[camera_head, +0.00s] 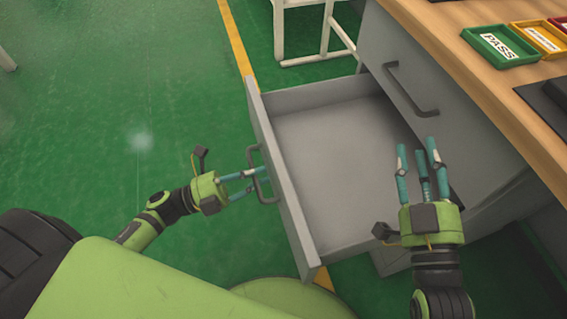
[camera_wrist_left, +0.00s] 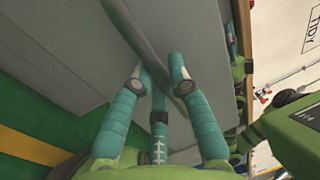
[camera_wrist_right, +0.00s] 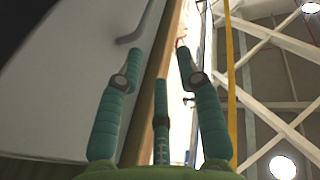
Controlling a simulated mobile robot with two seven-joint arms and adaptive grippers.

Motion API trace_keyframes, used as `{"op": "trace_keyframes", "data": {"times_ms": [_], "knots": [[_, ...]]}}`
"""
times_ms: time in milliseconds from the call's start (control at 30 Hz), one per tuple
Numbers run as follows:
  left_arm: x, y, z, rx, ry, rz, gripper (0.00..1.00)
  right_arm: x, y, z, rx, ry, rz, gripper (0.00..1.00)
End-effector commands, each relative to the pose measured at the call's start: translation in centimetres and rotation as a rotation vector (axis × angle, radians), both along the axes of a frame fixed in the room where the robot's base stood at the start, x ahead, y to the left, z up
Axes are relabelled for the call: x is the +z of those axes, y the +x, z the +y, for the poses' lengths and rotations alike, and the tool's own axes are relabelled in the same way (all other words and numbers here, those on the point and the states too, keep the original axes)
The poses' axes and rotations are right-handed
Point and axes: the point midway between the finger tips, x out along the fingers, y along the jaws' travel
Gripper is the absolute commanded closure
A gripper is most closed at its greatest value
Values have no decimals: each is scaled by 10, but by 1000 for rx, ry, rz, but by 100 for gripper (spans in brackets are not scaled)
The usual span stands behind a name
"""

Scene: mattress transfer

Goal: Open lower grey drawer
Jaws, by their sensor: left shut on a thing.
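The lower grey drawer (camera_head: 335,150) is pulled well out of the desk in the head view, and its inside is empty. Its dark bar handle (camera_head: 256,172) is on the front panel. My left gripper (camera_head: 252,180) is shut on this handle. In the left wrist view the fingers (camera_wrist_left: 160,75) close around the handle bar (camera_wrist_left: 150,50). My right gripper (camera_head: 417,150) is open and empty, over the right side of the open drawer. In the right wrist view its fingers (camera_wrist_right: 152,60) are spread with nothing between them.
An upper grey drawer (camera_head: 430,70) with its own handle (camera_head: 408,90) is shut above. The wooden desktop (camera_head: 470,60) carries a green PASS tray (camera_head: 500,46), a yellow tray (camera_head: 538,38) and a red tray. A white frame (camera_head: 300,30) stands behind.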

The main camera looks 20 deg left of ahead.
Motion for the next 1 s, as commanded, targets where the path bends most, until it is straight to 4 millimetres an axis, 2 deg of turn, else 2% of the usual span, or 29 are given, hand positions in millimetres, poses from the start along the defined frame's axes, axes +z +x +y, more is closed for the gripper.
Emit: {"op": "trace_keyframes", "data": {"times_ms": [100, 233, 633, 667, 700, 733, 1000], "knots": [[-1, -10, 13, 0, 3, 4, 100, -7, 2, -2, -8, -10, 36, 64], [-1, -15, 20, 1, 2, 3, 100, -12, 3, -3, -11, -15, 58, 64], [0, -16, 22, 0, 1, 1, 100, -13, 3, -4, -13, -19, 66, 64], [0, -16, 22, 0, 1, 1, 78, -13, 3, -4, -13, -19, 66, 64], [0, -16, 22, 0, 1, 1, 62, -13, 3, -4, -13, -18, 65, 64], [0, -16, 22, 0, 1, 1, 57, -13, 3, -4, -13, -18, 65, 64], [0, -16, 22, 0, 1, -1, 57, -13, 3, -4, -12, -17, 65, 64]]}}
